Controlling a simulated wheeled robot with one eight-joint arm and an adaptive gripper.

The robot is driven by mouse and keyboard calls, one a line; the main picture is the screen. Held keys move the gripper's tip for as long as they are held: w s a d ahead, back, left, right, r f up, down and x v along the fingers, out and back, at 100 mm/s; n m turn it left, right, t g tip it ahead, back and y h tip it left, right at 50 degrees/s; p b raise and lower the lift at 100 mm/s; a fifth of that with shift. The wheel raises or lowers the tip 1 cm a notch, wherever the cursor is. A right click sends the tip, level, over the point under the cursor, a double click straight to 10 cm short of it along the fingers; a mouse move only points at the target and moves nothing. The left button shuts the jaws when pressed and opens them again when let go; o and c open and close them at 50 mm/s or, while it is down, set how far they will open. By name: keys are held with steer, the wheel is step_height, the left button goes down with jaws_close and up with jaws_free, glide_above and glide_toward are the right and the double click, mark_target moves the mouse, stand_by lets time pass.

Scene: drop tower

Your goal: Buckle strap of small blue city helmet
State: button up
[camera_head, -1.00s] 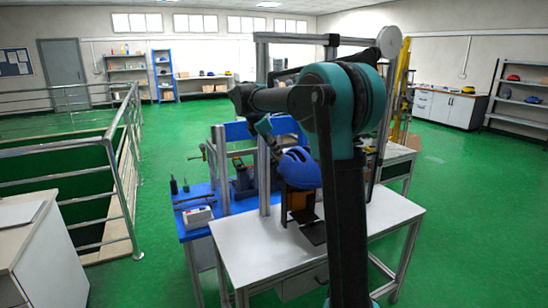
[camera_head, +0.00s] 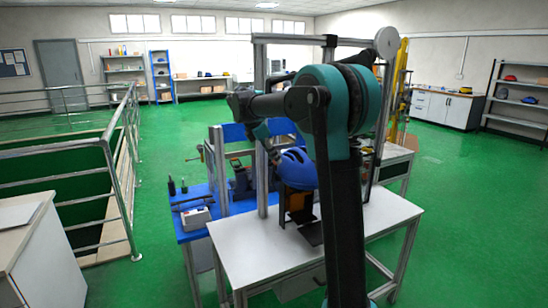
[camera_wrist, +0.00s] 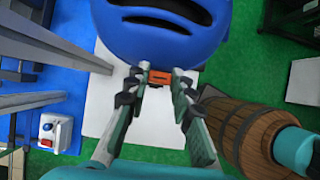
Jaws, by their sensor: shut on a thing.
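The small blue city helmet (camera_head: 297,168) sits above the white table, over a black and orange stand (camera_head: 299,203). Its blue shell with dark openings fills the top of the wrist view (camera_wrist: 165,40). My gripper (camera_wrist: 158,80) is just below the helmet's edge in the wrist view. Its two fingers are closed on a small orange-red piece (camera_wrist: 160,78), which looks like the strap's buckle. The strap itself is not clear, and I cannot tell whether the buckle is fastened. In the head view my arm hides part of the helmet's surroundings.
The white table (camera_head: 255,245) is bare at its front left. Grey metal posts (camera_head: 262,180) rise beside the helmet. A blue bench (camera_head: 190,230) with a small control box (camera_head: 196,216) stands to the left. A brown banded round thing (camera_wrist: 240,130) is close right of my gripper.

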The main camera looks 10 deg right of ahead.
steer(key=shift+f, duration=0.6)
steer(key=shift+f, duration=1.1)
steer(key=shift+f, duration=0.15)
stand_by(0.3)
steer(key=o, duration=0.8)
steer(key=shift+o, duration=0.2)
steer(key=shift+a, duration=0.1)
steer(key=v, duration=1.2)
steer(key=shift+f, duration=0.1)
